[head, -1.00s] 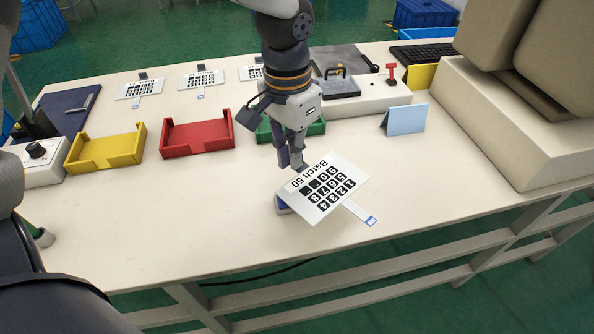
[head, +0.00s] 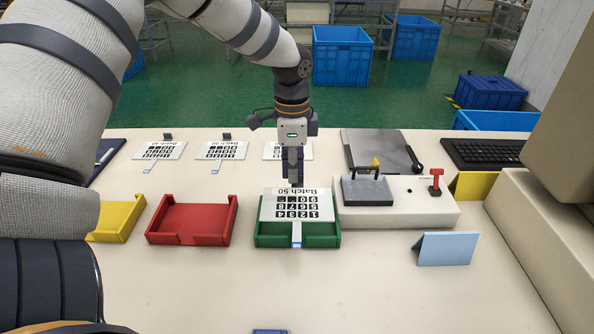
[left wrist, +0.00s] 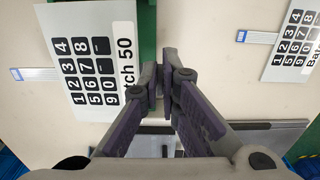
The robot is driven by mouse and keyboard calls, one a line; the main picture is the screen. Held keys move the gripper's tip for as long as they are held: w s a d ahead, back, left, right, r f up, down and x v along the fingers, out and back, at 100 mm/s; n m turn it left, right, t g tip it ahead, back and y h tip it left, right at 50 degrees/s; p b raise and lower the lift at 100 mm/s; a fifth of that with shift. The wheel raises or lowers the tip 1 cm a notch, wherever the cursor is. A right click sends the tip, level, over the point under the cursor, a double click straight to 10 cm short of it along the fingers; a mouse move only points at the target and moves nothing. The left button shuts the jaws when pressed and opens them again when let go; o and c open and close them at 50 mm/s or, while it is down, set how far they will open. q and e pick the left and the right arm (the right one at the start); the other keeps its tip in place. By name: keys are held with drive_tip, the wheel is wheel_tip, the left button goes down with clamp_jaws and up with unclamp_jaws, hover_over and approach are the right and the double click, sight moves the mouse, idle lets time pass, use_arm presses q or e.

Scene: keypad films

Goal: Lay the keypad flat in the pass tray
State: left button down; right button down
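The keypad (head: 301,207) is a white film with black keys and the words "Batch 50", upside down in the head view. It is over the green tray (head: 325,240), with its narrow tail pointing toward the front wall. I cannot tell whether it touches the tray. My left gripper (head: 295,184) is shut on its far edge and points down. In the left wrist view the fingers (left wrist: 161,82) are nearly together at the lettered edge of the keypad (left wrist: 90,55) and hide part of the lettering. My right gripper is not in view.
A red tray (head: 191,236) and a yellow tray (head: 117,235) stand left of the green one. A white device with a grey block (head: 367,190) stands close on the right. Other keypad films (head: 221,151) lie behind. The front table is mostly clear.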

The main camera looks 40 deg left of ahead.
sight(294, 189)
use_arm(q)
drive_tip(key=shift+w+f+b, duration=0.1)
drive_tip(key=shift+f+b, duration=0.2)
drive_tip(key=shift+f, duration=2.35)
drive_tip(key=shift+f, duration=0.35)
drive_tip(key=c, duration=1.7)
unclamp_jaws()
wheel_tip(294, 189, up, 12)
